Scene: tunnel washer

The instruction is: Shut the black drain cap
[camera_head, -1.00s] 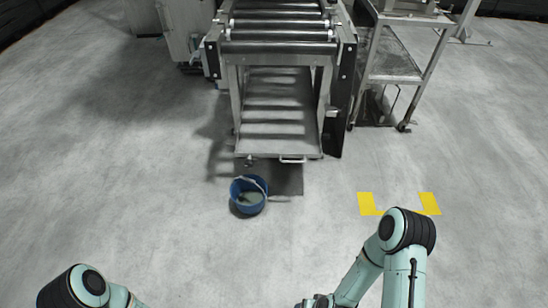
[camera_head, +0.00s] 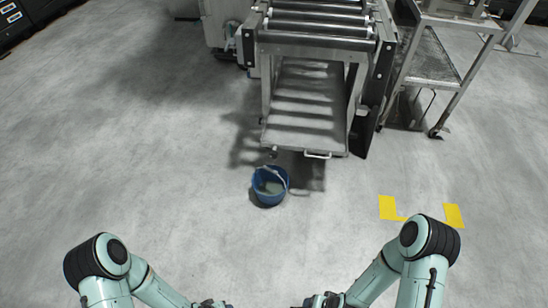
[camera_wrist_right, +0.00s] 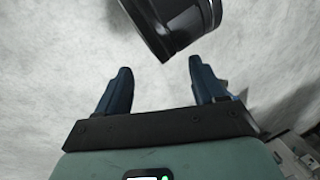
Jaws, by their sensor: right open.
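I cannot make out the black drain cap for certain. A small drain fitting (camera_head: 272,154) shows at the front left of the machine's low tray (camera_head: 306,128), too small to read its state. A blue bucket (camera_head: 257,190) with a raised handle and some liquid stands on the floor just below it. My left gripper (camera_head: 215,304) is at the bottom edge of the head view, partly cut off. My right gripper (camera_head: 320,301) is also at that edge, well short of the bucket. In the right wrist view its fingers (camera_wrist_right: 160,68) are apart with nothing between them.
The roller conveyor machine (camera_head: 318,38) stands beyond the tray. A wheeled metal cart (camera_head: 433,64) is at its right. Yellow floor tape (camera_head: 387,207) lies right of the bucket. The grey floor between me and the bucket is clear.

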